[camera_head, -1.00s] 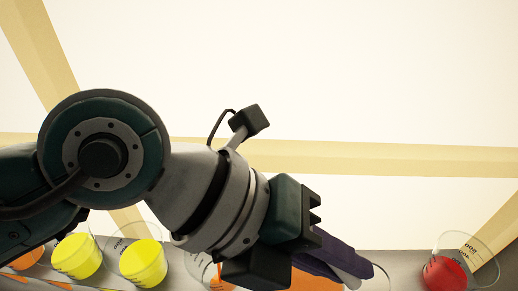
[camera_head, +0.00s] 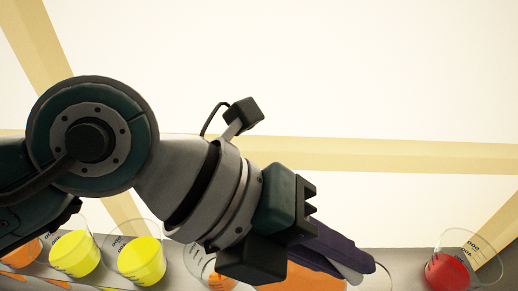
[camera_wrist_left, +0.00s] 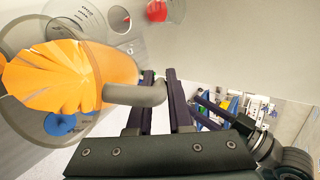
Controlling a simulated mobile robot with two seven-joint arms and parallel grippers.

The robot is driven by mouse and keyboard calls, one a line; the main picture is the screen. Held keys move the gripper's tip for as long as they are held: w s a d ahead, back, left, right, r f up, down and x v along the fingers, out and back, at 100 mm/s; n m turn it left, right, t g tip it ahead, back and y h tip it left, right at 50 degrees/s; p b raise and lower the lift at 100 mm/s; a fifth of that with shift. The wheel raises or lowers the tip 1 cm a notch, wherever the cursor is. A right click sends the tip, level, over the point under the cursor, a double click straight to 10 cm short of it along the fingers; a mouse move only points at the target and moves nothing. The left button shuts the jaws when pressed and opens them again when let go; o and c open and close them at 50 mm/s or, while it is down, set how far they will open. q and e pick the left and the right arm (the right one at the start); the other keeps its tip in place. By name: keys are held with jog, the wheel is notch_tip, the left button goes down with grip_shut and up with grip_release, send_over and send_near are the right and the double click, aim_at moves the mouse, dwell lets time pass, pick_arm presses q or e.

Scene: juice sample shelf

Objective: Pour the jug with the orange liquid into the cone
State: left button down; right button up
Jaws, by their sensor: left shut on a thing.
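My left gripper (camera_head: 343,262) reaches in from the left in the head view, low over the shelf, and its dark fingers also show in the left wrist view (camera_wrist_left: 160,82). It is shut on the handle (camera_wrist_left: 136,95) of a clear jug with orange liquid (camera_wrist_left: 75,72). The jug looks tilted in the wrist view, with the liquid streaked and fanned out to the left. In the head view the orange liquid (camera_head: 290,277) is mostly hidden behind my gripper. I cannot pick out the cone for certain. My right gripper is not in view.
A clear container with red liquid (camera_head: 446,271) stands at the right. Containers with yellow liquid (camera_head: 75,254) (camera_head: 142,261) and one with orange (camera_head: 20,252) stand at the left. Blue liquid (camera_wrist_left: 60,124) shows behind the held jug in the wrist view.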

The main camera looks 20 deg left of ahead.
pick_arm(q)
jog(key=shift+w+a+r+n+h+b, duration=0.15)
jog(key=shift+a+h+b, duration=0.35)
jog(key=shift+b, duration=0.95)
jog(key=shift+w+a+r+n+h+b, duration=0.15)
jog(key=shift+a+h+b, duration=0.35)
jog(key=shift+b, duration=0.95)
dwell(4.2)
